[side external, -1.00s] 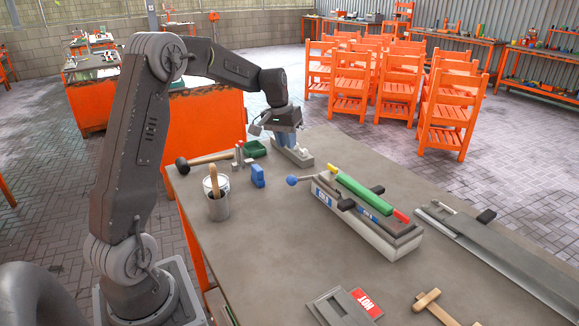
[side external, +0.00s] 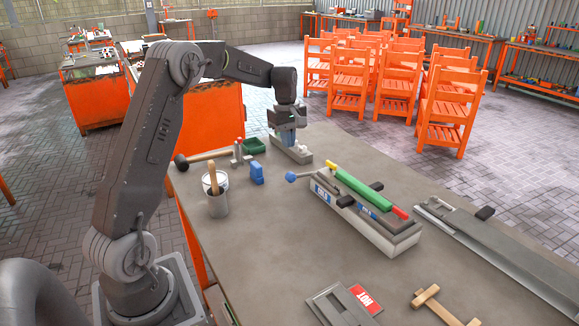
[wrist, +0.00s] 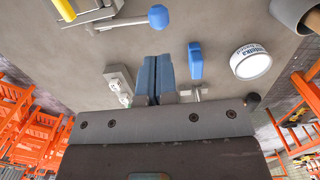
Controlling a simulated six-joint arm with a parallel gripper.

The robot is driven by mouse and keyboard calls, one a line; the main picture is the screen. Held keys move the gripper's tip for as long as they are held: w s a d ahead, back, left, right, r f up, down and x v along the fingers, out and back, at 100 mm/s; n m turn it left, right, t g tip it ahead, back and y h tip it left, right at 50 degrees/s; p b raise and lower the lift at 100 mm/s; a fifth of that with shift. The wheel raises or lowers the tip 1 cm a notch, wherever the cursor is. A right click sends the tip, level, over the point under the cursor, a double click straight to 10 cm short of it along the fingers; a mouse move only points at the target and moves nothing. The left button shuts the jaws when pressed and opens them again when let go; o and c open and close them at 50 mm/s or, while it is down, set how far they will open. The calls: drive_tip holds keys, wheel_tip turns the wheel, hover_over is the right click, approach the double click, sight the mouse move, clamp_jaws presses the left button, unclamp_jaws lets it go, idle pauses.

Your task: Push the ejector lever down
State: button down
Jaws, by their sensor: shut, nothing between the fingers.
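The ejector lever appears to be the grey rod with a blue ball knob (side external: 290,177) at the left end of the long grey mould (side external: 375,235). Its knob also shows in the wrist view (wrist: 158,16), at the top. A green bar with yellow and red ends (side external: 362,190) lies along the mould's top. My gripper (side external: 288,143) is beyond the knob, above a small grey block with a pale fitting (side external: 291,152), and apart from the lever. In the wrist view its blue fingers (wrist: 153,78) are together with nothing between them. Whether the fingertips touch the small block is unclear.
A blue block (side external: 257,174), a grey can with a wooden handle in it (side external: 216,198), a mallet (side external: 205,158) and a green tray (side external: 255,146) stand left of the mould. A long metal rail (side external: 500,250) lies at right.

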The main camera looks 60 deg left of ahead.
sight(287, 176)
drive_tip(key=f, duration=0.8)
drive_tip(key=shift+w+d+f, duration=0.1)
drive_tip(key=shift+d+f, duration=0.15)
drive_tip(key=shift+f, duration=0.05)
drive_tip(key=shift+s+f, duration=0.25)
drive_tip(key=shift+f, duration=0.35)
drive_tip(key=shift+s+f, duration=0.25)
drive_tip(key=shift+f, duration=0.3)
